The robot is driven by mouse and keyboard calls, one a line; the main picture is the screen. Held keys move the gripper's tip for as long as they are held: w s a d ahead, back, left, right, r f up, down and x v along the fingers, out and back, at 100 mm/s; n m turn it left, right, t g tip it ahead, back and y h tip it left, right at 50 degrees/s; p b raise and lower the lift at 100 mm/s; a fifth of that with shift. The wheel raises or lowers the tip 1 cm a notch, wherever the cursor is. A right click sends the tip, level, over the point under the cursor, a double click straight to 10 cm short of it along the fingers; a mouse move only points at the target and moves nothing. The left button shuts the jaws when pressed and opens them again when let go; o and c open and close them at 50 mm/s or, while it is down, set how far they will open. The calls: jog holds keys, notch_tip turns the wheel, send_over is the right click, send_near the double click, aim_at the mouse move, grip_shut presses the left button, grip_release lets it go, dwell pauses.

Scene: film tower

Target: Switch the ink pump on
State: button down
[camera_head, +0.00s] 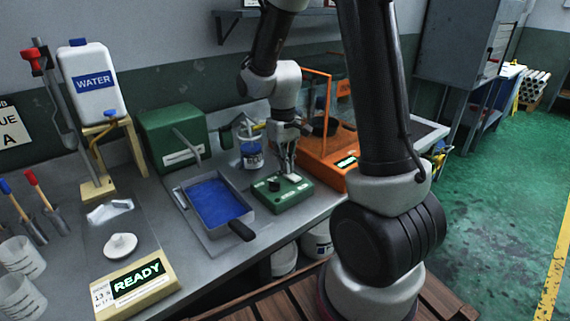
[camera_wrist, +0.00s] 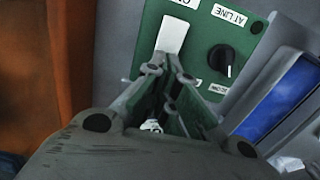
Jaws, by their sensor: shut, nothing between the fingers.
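A green control box (camera_head: 283,194) sits on the grey bench, with a black knob (camera_head: 274,185) on its top. In the wrist view the box top (camera_wrist: 205,45) carries a black knob (camera_wrist: 221,57) near a label reading "AT LINE". A plain white upright-looking piece (camera_wrist: 173,36), a switch or a plate, lies left of the knob, beside a partly cut-off label. My gripper (camera_head: 289,172) points down at the box. Its fingers (camera_wrist: 163,72) are shut and empty, close to the white piece's near end. I cannot tell whether they touch it.
A metal tray of blue ink (camera_head: 247,207) with a dark handle stands left of the box. An orange machine (camera_head: 322,157) stands close on the right. A jar with a blue label (camera_head: 251,155) and a green machine (camera_head: 172,138) stand behind. A "READY" sign (camera_head: 137,282) is at front left.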

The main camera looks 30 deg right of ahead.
jog(key=shift+r, duration=0.55)
jog(key=shift+r, duration=0.1)
notch_tip(320, 180, up, 14)
jog(key=w, duration=0.2)
jog(key=shift+a, duration=0.2)
dwell(0.3)
